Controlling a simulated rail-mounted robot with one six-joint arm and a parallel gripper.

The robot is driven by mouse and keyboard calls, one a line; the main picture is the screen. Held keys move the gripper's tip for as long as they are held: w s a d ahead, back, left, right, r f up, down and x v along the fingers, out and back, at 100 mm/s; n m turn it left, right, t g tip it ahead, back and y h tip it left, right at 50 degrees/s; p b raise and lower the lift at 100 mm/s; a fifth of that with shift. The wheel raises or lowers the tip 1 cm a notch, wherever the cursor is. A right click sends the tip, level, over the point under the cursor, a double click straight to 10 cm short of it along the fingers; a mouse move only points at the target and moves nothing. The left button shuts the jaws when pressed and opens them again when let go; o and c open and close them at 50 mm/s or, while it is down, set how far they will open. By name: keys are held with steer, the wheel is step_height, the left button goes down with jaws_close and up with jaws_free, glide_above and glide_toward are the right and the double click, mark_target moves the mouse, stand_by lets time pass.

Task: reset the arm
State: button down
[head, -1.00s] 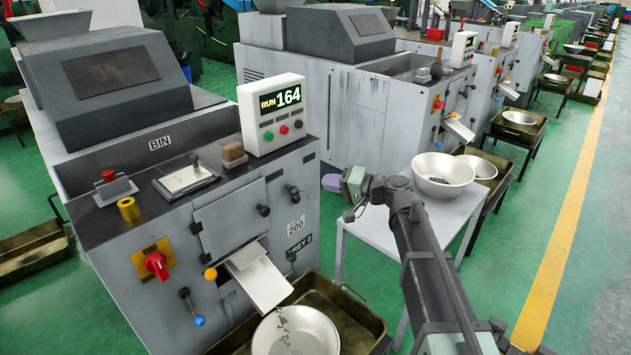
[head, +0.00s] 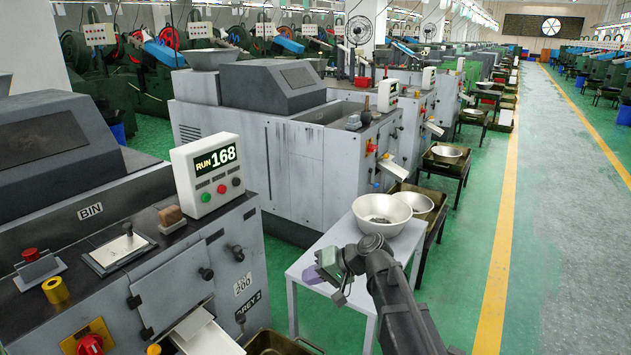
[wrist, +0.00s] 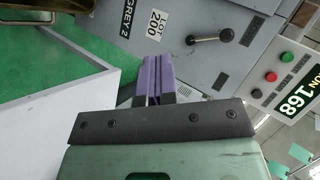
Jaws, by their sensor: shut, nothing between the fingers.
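My arm (head: 395,300) reaches in from the bottom of the head view. My gripper (head: 322,262) is beside the small white table, near its left side. In the wrist view the two purple fingers (wrist: 152,62) lie together, shut, with nothing held between them. They point toward the front of the grey machine with the LOT 200 and GREY 2 labels (wrist: 150,22), with a gap I cannot measure.
A bowl (head: 382,212) with some dark contents stands on the white table (head: 303,272), with another bowl (head: 414,203) behind it. The near machine's counter box (head: 208,172) reads RUN 168. The green aisle right of the table is clear.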

steer(key=s+d+f+m+g+h+p, duration=0.1)
steer(key=s+d+f+h, duration=0.2)
steer(key=s+d+h, duration=0.5)
steer(key=s+d+f+m+h+p, duration=0.1)
steer(key=s+d+f+h, duration=0.2)
steer(key=s+d, duration=0.8)
step_height(320, 180, up, 28)
steer(key=w+d+p, duration=0.1)
steer(key=w+p, duration=0.1)
steer(key=p, duration=2.6)
steer(key=shift+w, duration=0.4)
steer(key=shift+r, duration=0.1)
